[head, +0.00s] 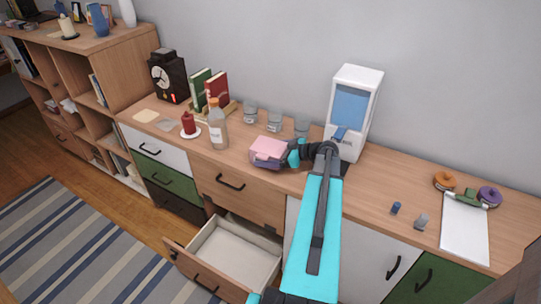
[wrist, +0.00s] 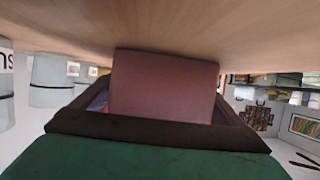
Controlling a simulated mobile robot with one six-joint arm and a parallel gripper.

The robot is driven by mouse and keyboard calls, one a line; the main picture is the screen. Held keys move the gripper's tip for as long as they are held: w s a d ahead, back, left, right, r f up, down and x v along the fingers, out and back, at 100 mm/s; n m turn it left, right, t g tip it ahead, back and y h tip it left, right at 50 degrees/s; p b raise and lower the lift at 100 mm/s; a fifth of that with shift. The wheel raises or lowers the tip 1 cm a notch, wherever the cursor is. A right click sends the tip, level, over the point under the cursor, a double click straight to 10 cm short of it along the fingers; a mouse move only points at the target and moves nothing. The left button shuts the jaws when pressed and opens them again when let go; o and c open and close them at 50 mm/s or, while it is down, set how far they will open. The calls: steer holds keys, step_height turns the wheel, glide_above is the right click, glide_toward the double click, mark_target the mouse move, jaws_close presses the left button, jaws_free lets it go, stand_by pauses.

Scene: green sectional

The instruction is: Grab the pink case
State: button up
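The pink case (head: 269,150) lies on the wooden counter, with a pink top and a darker purplish lower part. My gripper (head: 294,153) is at its right end in the head view, low over the counter. In the wrist view, the pink case (wrist: 165,84) fills the middle, with dark finger parts on both sides of it. The fingertips are mostly hidden, so I cannot tell whether they press on the case.
Grey canisters (head: 275,121) stand behind the case, and a white dispenser (head: 353,108) stands behind my arm. A bottle (head: 218,128) and red candle (head: 189,124) are to the left. An open drawer (head: 235,252) juts out below.

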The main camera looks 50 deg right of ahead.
mark_target(258, 174)
steer(key=c, duration=0.9)
steer(key=shift+r+b, duration=0.2)
steer(key=shift+b, duration=0.25)
steer(key=a, duration=0.3)
steer(key=s+a+b, duration=0.1)
steer(key=a, duration=0.1)
steer(key=s+a+b, duration=0.1)
steer(key=a, duration=0.2)
steer(key=shift+s+a, duration=0.1)
steer(key=shift+a, duration=0.25)
steer(key=shift+a+r, duration=0.15)
steer(key=shift+r, duration=0.1)
steer(key=a+p, duration=0.2)
steer(key=p, duration=0.3)
steer(key=s+a+p, duration=0.1)
steer(key=a+p, duration=0.2)
steer(key=p, duration=0.3)
steer(key=s+a+p, duration=0.1)
steer(key=a+p, duration=0.2)
steer(key=p, duration=0.2)
steer(key=shift+f+p, duration=0.2)
steer(key=shift+p, duration=0.1)
steer(key=shift+a, duration=0.1)
